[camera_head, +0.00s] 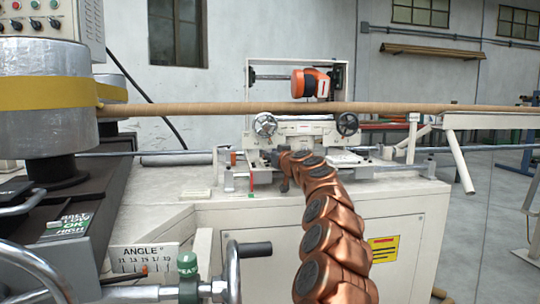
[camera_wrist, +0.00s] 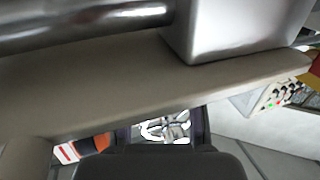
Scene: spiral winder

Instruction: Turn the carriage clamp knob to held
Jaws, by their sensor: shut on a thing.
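The carriage (camera_head: 305,132) sits on the white machine bed, under the long brown tube. My gripper (camera_head: 281,172) is low at the carriage's front, below and slightly right of the silver handwheel. The clamp knob cannot be made out; my gripper and arm cover that spot. In the wrist view my dark gripper (camera_wrist: 165,145) fills the bottom. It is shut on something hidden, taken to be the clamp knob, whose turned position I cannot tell.
A grey beam (camera_wrist: 90,85) and a steel bar (camera_wrist: 80,25) are close to the wrist camera. The brown tube (camera_head: 200,110) runs across above the carriage, with an orange-and-black unit (camera_head: 310,83) over it.

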